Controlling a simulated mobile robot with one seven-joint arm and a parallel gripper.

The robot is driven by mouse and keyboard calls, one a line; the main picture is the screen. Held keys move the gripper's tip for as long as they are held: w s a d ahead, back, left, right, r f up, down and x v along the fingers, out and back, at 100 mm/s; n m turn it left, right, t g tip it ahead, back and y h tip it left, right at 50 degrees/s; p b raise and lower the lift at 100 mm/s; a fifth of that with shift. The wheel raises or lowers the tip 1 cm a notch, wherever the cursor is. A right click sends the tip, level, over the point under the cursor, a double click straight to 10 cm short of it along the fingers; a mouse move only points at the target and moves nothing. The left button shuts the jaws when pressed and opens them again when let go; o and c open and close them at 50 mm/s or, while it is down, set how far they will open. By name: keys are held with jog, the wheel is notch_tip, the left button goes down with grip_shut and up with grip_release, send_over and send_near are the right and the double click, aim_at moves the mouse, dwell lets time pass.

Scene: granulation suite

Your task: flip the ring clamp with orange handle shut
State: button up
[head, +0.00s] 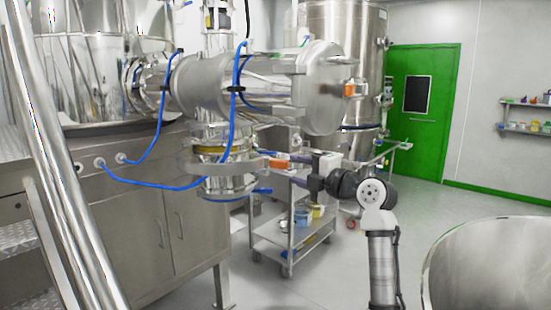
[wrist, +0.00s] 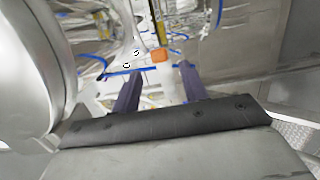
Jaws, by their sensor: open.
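The ring clamp (head: 205,166) is a metal band around the vertical outlet under the large horizontal steel vessel in the head view. Its orange handle (head: 281,163) sticks out at the right side of the outlet. My gripper (head: 288,167) comes in from the right with its dark purple fingers pointing left at the handle. In the wrist view, the orange handle (wrist: 160,55) lies just ahead of the two open fingertips (wrist: 160,72), between their lines. The jaws are apart, and I see nothing gripped. I cannot tell whether the fingers touch the handle. Most of the band is out of the wrist view.
The horizontal steel vessel (head: 215,82) hangs above, with another orange part (head: 349,90) on its end. A blue hose (head: 160,187) loops in front of the outlet. A cart (head: 270,237) stands behind my gripper. A round steel vessel (head: 490,265) is at the lower right.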

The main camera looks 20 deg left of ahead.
aim_at(275, 163)
jog(key=p+x, duration=0.2)
jog(key=x, duration=0.6)
jog(key=shift+r+p, duration=0.1)
jog(key=shift+p, duration=0.3)
jog(key=shift+w+a, duration=0.35)
jog(key=shift+a, duration=0.2)
grip_shut()
